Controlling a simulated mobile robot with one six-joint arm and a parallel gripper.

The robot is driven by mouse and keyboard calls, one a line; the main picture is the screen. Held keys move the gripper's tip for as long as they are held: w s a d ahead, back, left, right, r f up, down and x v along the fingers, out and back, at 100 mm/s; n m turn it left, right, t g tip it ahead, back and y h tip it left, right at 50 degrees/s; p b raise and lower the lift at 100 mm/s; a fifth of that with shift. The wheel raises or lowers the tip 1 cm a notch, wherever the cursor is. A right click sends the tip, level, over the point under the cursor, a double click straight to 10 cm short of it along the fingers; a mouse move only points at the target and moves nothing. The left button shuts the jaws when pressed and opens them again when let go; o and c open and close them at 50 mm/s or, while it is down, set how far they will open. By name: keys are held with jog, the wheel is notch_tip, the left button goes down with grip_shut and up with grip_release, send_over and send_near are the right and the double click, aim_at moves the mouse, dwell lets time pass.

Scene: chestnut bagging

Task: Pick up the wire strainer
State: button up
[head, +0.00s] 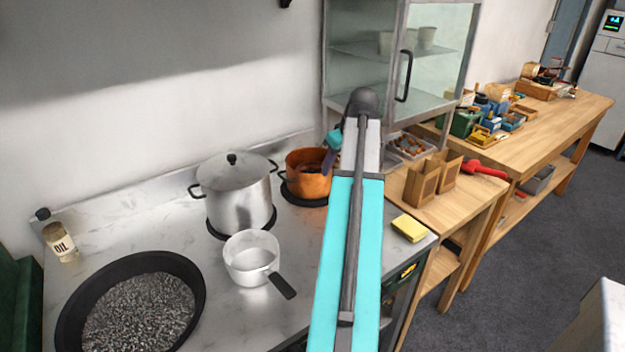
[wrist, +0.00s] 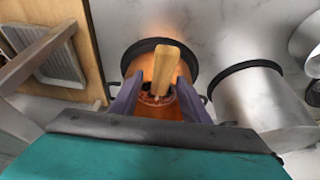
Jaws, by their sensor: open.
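A copper-orange pot (head: 306,183) stands on a burner at the back of the stove counter, and it also shows in the wrist view (wrist: 186,72). A pale wooden handle (wrist: 166,68), seemingly the wire strainer's, rises out of the pot toward my wrist camera. A round mesh-like part shows dimly inside the pot below it; most of the strainer is hidden. My gripper (wrist: 160,78) is open above the pot, with one finger on each side of the handle. I cannot tell if either finger touches it. In the head view my arm partly covers the pot's right side.
A lidded steel pot (head: 235,195) stands just left of the copper pot. A small saucepan (head: 251,258) and a wide black pan (head: 75,300) lie nearer. A yellow sponge (head: 409,228), paper bags (head: 422,183) and a glass cabinet (head: 362,60) are at the right.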

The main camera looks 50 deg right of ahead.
grip_shut()
jog(key=shift+r, duration=0.1)
jog(key=shift+r+b, duration=0.7)
jog(key=shift+r, duration=4.25)
jog(key=shift+a, duration=0.1)
